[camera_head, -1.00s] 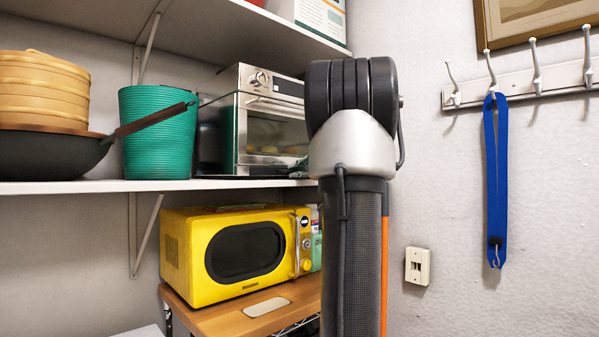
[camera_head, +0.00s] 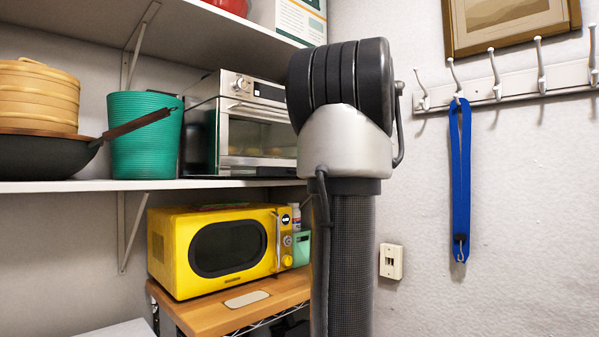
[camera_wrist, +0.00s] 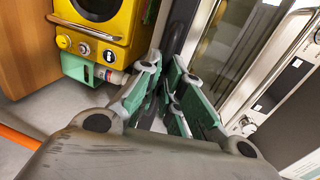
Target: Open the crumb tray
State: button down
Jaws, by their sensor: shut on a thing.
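The silver oven (camera_head: 250,125) stands on the middle shelf in the head view, with its glass door closed. Its front also shows at the right of the wrist view (camera_wrist: 225,50). The crumb tray cannot be clearly made out in either view. My gripper (camera_wrist: 172,90) shows in the wrist view, its green-padded fingers close together beside the lower front of the oven. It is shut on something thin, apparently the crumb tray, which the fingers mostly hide. In the head view my arm hides the gripper and the oven's right edge.
A yellow microwave (camera_head: 220,250) sits below on a wooden-topped cart (camera_head: 205,318). A green bin (camera_head: 145,140) and a dark pan (camera_head: 45,155) stand left of the oven. Hooks with a blue strap (camera_head: 460,180) are on the right wall, which is otherwise mostly clear.

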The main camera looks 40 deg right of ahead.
jog(key=f+v, duration=0.1)
jog(key=v, duration=0.7)
jog(key=shift+s+f, duration=0.25)
jog(key=shift+f, duration=0.15)
jog(key=c, duration=1.8)
grip_release()
jog(key=shift+c, duration=0.2)
jog(key=v, duration=1.2)
jog(key=shift+d, duration=0.1)
